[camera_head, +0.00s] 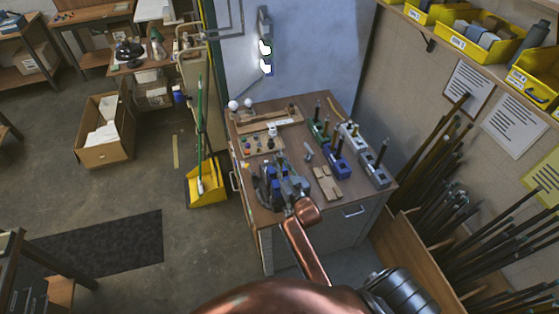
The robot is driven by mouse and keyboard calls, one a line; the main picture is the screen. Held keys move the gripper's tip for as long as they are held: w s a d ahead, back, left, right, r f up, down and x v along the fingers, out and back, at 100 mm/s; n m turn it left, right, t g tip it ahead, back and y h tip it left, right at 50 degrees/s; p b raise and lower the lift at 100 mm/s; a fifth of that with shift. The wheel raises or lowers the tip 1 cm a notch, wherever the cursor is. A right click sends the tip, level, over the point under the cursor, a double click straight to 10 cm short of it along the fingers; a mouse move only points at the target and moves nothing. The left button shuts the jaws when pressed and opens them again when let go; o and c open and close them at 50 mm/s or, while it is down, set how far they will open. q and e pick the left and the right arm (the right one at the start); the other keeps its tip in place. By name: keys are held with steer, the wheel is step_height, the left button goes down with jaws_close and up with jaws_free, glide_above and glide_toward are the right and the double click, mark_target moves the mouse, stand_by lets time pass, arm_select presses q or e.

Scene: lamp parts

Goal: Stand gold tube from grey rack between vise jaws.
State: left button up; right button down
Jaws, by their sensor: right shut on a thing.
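The grey rack (376,173) stands at the right edge of the workbench, with one dark tube (382,152) upright in it and no gold tube showing there. The blue vise (264,187) is at the front left of the bench. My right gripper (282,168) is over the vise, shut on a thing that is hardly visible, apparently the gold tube. The gripper and wrist hide most of the jaws and the held tube. I cannot tell whether the tube is between the jaws or above them. My left gripper is not in view.
Green (318,130), blue (338,165) and light grey (350,137) racks with upright tubes stand near the grey one. A wooden part (327,184) lies in front of them. A button panel (261,146) is behind the vise. A yellow dustpan (206,186) is left of the bench.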

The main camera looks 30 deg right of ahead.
steer(key=shift+r+p, duration=0.1)
steer(key=shift+p, duration=0.2)
stand_by(0.4)
steer(key=shift+f+b, duration=0.3)
steer(key=shift+f, duration=0.25)
stand_by(0.7)
steer(key=c, duration=1.8)
jaws_free()
steer(key=shift+o, duration=0.2)
steer(key=shift+s, duration=0.1)
steer(key=s+a, duration=0.1)
steer(key=s, duration=1.1)
steer(key=shift+a, duration=0.35)
steer(key=shift+w, duration=0.1)
